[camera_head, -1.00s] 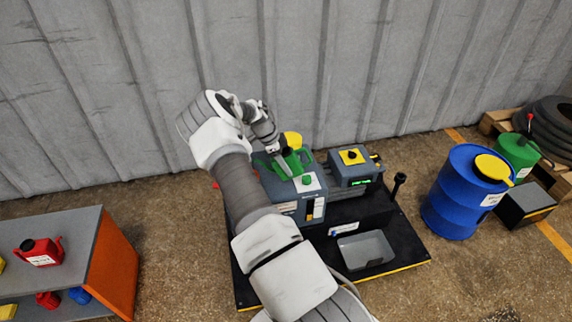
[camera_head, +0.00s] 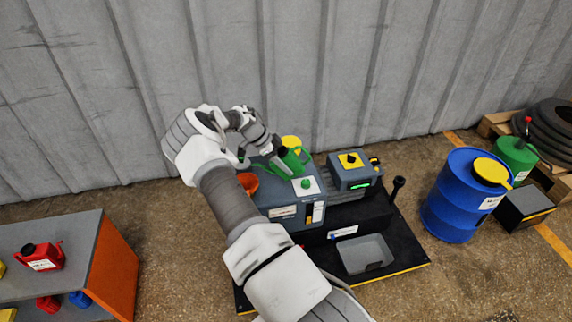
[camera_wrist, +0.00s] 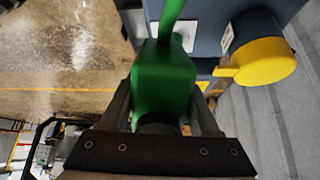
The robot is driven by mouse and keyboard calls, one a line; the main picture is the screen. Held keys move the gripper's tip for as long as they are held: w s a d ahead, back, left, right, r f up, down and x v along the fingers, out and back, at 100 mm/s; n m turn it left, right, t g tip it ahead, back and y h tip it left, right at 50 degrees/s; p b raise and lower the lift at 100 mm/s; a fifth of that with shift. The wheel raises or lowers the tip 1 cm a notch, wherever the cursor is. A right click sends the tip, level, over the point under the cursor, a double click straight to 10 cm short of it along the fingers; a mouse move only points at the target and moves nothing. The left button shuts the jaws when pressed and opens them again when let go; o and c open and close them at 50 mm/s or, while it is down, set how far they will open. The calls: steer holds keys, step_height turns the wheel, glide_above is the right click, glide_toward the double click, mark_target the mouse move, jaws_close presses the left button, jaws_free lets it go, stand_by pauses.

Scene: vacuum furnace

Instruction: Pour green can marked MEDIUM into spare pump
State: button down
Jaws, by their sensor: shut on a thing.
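The green can (camera_head: 290,161) is held over the pump in the head view; its label cannot be read. In the wrist view the can (camera_wrist: 163,75) sits between my fingers, its green spout running up past the picture's top edge. My gripper (camera_head: 277,150) is shut on the can; its fingers (camera_wrist: 161,112) flank it in the wrist view. The pump (camera_head: 285,211) is a blue-grey unit with a white label. An orange funnel (camera_head: 248,183) shows at its left side, partly behind my arm. Whether the spout meets the funnel or liquid flows cannot be seen.
A yellow cap (camera_wrist: 262,62) lies close to the can's right in the wrist view. A grey tray (camera_head: 365,254) sits on the black base. A blue drum (camera_head: 455,205) stands right; a shelf with a red can (camera_head: 42,256) stands left. The corrugated wall is close behind.

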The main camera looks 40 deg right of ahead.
mark_target(285, 151)
steer(key=shift+r+g+h, duration=0.5)
steer(key=shift+r+h, duration=0.1)
steer(key=shift+r, duration=0.2)
steer(key=shift+w+a+r, duration=0.1)
steer(key=shift+r, duration=0.2)
steer(key=shift+w+a+r+g+h+b, duration=0.2)
steer(key=shift+r+g+h+b, duration=0.25)
steer(key=shift+r+h+b, duration=0.3)
steer(key=shift+w+a+r+g+h+b, duration=0.1)
steer(key=shift+a+r+g+h+b, duration=0.25)
steer(key=shift+b, duration=0.6)
steer(key=shift+w+a+r+g+h+b, duration=0.15)
steer(key=shift+r+g+h+b, duration=0.35)
steer(key=shift+r+h+b, duration=0.35)
